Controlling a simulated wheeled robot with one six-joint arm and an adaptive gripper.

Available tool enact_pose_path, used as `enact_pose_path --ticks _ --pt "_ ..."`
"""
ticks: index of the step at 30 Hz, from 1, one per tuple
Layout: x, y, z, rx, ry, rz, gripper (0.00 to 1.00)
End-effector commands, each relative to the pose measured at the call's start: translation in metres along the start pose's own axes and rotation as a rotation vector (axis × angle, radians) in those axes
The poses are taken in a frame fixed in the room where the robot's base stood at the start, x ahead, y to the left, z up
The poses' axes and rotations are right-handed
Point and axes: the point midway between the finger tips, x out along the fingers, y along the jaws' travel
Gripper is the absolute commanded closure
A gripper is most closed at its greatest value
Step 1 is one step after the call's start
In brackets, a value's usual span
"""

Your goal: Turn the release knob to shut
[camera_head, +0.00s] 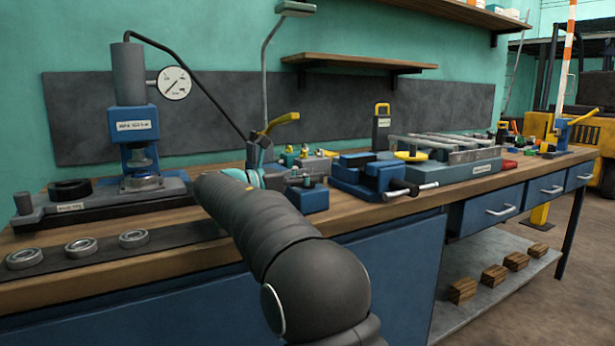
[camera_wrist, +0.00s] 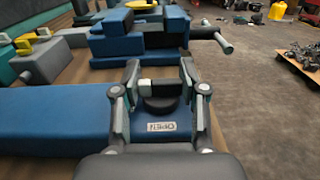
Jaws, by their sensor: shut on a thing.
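In the head view my arm hides the knob and most of the gripper; the blue block's end (camera_head: 311,199) shows just right of the arm.
A press with a round gauge (camera_head: 174,83) stands at the left of the bench. Bearing rings (camera_head: 80,246) lie near the front edge. A blue vise (camera_head: 370,175) with a bar handle stands to the right. A yellow-handled lever (camera_head: 280,122) rises behind my arm.

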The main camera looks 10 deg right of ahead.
Motion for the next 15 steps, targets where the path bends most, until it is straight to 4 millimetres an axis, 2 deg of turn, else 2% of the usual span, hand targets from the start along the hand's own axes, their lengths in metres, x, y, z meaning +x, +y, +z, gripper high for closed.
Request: enact_pose_path --ticks 6,7,9,10,15 --pt "0.0004 -0.0001 0.0002 0.000 0.000 0.000 0.92" --pt "0.0005 -0.0001 0.0002 0.000 0.000 0.000 0.55" --pt "0.0005 -0.0001 0.0002 0.000 0.000 0.000 0.38" --pt "0.0005 -0.0001 0.0002 0.000 0.000 0.000 0.31" --pt "0.0002 -0.0001 0.0001 0.000 0.000 0.000 0.31"
